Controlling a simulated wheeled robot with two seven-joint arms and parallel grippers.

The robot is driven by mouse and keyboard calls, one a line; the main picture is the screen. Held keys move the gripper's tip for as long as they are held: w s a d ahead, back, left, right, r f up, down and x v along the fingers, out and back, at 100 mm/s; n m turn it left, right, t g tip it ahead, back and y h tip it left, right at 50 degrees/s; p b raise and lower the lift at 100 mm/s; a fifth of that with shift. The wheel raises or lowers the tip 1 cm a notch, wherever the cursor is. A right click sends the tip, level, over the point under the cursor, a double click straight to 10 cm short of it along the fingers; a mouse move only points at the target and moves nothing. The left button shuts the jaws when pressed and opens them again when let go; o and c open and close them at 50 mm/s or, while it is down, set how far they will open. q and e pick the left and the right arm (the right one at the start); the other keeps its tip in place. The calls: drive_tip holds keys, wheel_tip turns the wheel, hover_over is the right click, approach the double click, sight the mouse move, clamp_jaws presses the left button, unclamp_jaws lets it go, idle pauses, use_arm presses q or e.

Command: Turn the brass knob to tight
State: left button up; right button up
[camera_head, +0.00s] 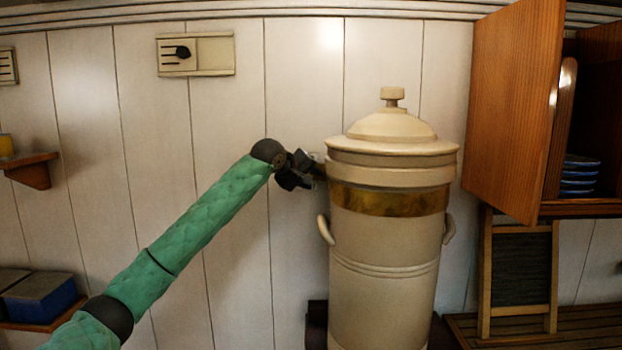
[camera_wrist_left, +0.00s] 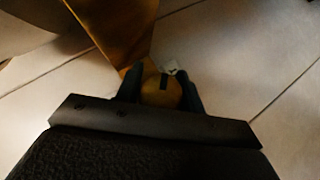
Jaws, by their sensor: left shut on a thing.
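The brass knob (camera_wrist_left: 161,92) shows in the left wrist view as a round brass piece with a dark mark on it. It sits between the two dark fingers of my left gripper (camera_wrist_left: 160,90), which is shut on it. In the head view my left gripper (camera_head: 304,170) is at the left side of the cream urn (camera_head: 385,240), level with its brass band (camera_head: 390,201). The knob is mostly hidden there behind the gripper. My right gripper is in neither view.
An open wooden cupboard door (camera_head: 513,105) stands to the right of the urn. A slatted vent plate (camera_head: 196,55) is on the panelled wall at upper left. A small shelf (camera_head: 30,162) and a blue box (camera_head: 42,297) are at far left. Bare wall lies between.

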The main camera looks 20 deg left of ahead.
use_arm(q)
drive_tip(key=m+y, duration=0.1)
drive_tip(key=g+y, duration=0.1)
drive_tip(key=shift+f+m+g+y, duration=0.25)
drive_tip(key=shift+m+g+y, duration=0.05)
drive_tip(key=shift+m, duration=0.1)
drive_tip(key=shift+s+a+f+m+g+y, duration=0.1)
drive_tip(key=shift+a+m+g+y, duration=0.15)
drive_tip(key=shift+m+y, duration=0.4)
drive_tip(key=shift+s+a+f+m+g+y, duration=0.1)
drive_tip(key=shift+m+g+y, duration=0.25)
drive_tip(key=shift+y, duration=0.6)
drive_tip(key=o, duration=1)
drive_tip(key=shift+w, duration=0.1)
drive_tip(key=shift+r, duration=0.1)
drive_tip(key=shift+r, duration=0.1)
